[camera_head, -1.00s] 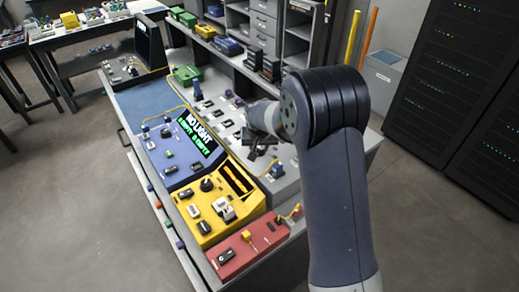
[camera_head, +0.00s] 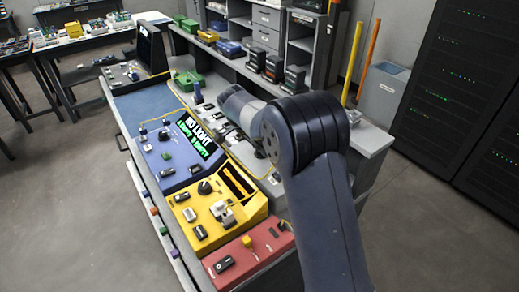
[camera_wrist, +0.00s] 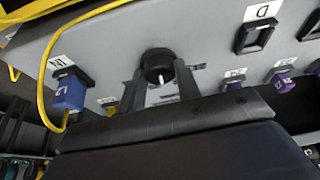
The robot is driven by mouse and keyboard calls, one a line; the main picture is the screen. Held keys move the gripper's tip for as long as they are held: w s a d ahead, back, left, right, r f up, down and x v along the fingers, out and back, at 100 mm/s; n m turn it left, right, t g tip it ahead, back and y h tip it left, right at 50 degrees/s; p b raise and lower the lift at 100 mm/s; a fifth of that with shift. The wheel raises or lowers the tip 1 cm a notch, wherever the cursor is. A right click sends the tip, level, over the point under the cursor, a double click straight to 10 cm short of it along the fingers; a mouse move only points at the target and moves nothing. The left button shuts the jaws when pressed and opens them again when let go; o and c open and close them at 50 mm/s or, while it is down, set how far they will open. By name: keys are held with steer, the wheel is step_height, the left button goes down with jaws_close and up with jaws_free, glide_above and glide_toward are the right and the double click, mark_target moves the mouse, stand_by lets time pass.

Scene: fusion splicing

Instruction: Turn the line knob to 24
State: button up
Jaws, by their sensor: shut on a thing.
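The line knob (camera_wrist: 158,66) is a round black knob with a white pointer mark, on the grey panel in the wrist view. The mark points down in that picture, towards my gripper. My gripper (camera_wrist: 160,88) has one finger on each side of the knob and is shut on it. No number scale around the knob is readable. In the head view my arm hides the knob and most of my gripper.
A blue connector (camera_wrist: 70,92) with a yellow cable (camera_wrist: 42,88) stands left of the knob. Purple plugs (camera_wrist: 283,80) and a black port marked D (camera_wrist: 254,37) are to the right. In the head view, a yellow unit (camera_head: 215,215) and a red unit (camera_head: 248,255) stand nearer.

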steer(key=m, duration=0.2)
steer(key=m+g+p, duration=0.1)
steer(key=m+g, duration=0.1)
steer(key=m, duration=0.1)
steer(key=shift+w+a+r+m+h, duration=0.1)
steer(key=shift+w+m+h, duration=0.2)
steer(key=shift+h, duration=0.1)
steer(key=m+g+p, duration=0.2)
steer(key=m+p, duration=0.1)
steer(key=m, duration=0.2)
steer(key=shift+w, duration=0.15)
steer(key=shift+m, duration=0.3)
steer(key=o, duration=1)
steer(key=p+v, duration=0.1)
steer(key=v, duration=0.9)
steer(key=shift+w+a+r, duration=0.1)
steer(key=shift+w+r, duration=0.1)
steer(key=shift+r, duration=0.1)
steer(key=shift+b+x, duration=0.5)
steer(key=shift+x, duration=4.95)
steer(key=shift+s, duration=0.15)
